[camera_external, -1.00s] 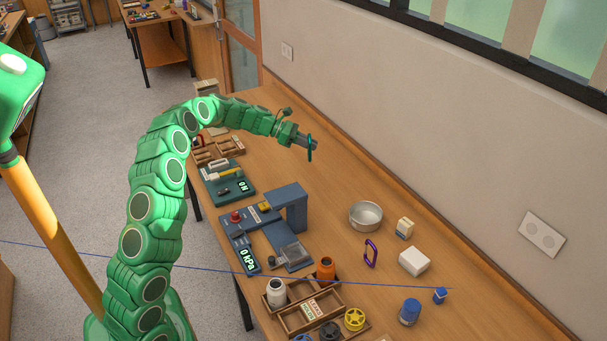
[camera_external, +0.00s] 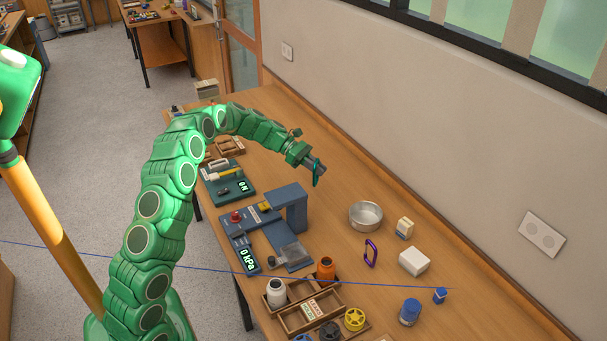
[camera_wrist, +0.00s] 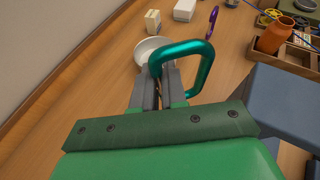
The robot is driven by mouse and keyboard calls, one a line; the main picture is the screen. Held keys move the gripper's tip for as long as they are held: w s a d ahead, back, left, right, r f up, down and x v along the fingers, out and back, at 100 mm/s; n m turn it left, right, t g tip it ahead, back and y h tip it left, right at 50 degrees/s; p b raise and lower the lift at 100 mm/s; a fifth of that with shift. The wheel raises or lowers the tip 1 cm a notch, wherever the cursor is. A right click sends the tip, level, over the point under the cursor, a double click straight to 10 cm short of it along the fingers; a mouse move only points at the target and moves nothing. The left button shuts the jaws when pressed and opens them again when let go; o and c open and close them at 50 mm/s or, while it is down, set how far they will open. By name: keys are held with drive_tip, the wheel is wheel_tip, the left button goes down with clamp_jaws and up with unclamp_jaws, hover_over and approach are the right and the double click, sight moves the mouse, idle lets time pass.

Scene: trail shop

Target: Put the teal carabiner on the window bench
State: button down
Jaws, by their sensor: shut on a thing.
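The teal carabiner (camera_wrist: 205,72) is held at the tips of my gripper (camera_wrist: 158,95) in the wrist view. The fingers are shut on one side of its loop, and the rest of the loop sticks out to the right. In the external view my gripper (camera_external: 318,168) holds the carabiner (camera_external: 317,180) above the wooden bench (camera_external: 330,205) that runs along the wall under the window. The bench top below is bare wood.
A metal bowl (camera_external: 366,217), a purple carabiner (camera_external: 370,254) and a white box (camera_external: 414,261) stand farther along the bench. A blue-grey press-like device (camera_external: 290,207) is close to my gripper. A wooden tray (camera_external: 290,318) holds bottles and spools. Clear wood lies beside the wall.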

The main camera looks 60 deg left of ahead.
drive_tip(key=shift+w+a+f, duration=0.8)
drive_tip(key=shift+w+f, duration=0.8)
drive_tip(key=shift+w, duration=0.5)
drive_tip(key=shift+w+a+f, duration=0.85)
drive_tip(key=shift+w+f, duration=0.7)
drive_tip(key=shift+w, duration=0.6)
drive_tip(key=shift+w+a+f, duration=0.8)
drive_tip(key=shift+w+f, duration=0.8)
drive_tip(key=shift+w, duration=0.5)
drive_tip(key=shift+f, duration=0.1)
drive_tip(key=shift+w+f, duration=0.15)
drive_tip(key=shift+f, duration=1.55)
drive_tip(key=shift+f, duration=0.1)
drive_tip(key=c, duration=1.2)
unclamp_jaws()
drive_tip(key=shift+a, duration=0.1)
